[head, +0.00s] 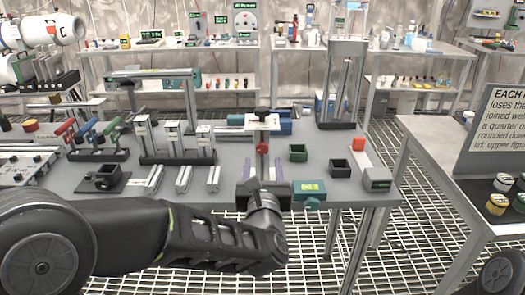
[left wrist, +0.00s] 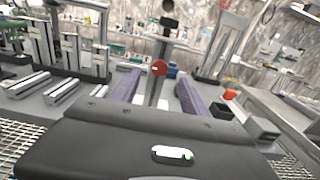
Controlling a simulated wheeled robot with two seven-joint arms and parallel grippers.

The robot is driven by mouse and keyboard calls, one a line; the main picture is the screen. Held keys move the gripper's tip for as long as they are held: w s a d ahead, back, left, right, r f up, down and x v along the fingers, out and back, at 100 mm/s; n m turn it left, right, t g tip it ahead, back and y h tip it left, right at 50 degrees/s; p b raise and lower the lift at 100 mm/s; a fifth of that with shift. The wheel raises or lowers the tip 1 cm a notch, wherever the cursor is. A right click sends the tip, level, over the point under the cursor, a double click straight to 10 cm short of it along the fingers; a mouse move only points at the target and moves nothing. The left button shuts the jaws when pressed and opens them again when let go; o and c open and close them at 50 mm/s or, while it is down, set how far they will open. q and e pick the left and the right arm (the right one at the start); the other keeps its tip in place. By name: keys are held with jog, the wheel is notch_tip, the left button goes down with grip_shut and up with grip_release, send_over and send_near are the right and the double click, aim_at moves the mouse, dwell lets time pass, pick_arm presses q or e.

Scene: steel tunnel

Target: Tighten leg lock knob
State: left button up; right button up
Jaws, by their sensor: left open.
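A metal leg post (head: 262,130) stands upright on the grey workbench (head: 325,185). A red knob (head: 263,149) sits on its front, and it also shows near the middle of the left wrist view (left wrist: 159,68). A black knob (head: 262,112) tops the post. My left gripper (head: 263,168) is open in front of the post, just below the red knob in the head view. Its two purple fingers (left wrist: 158,88) lie left and right of the post in the left wrist view. I cannot tell whether they touch anything. My right gripper is not in view.
Lever clamps (head: 92,140) and upright posts in a black base (head: 178,145) stand on the left. Green (head: 298,152) and black (head: 340,168) open boxes, a green-and-yellow block (head: 309,190) and a tall metal frame (head: 342,85) stand to the right.

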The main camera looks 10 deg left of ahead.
aim_at(262, 149)
pick_arm(q)
jog(key=p+x, duration=0.1)
jog(key=x, duration=0.6)
jog(key=shift+w, duration=0.1)
grip_shut()
dwell(0.4)
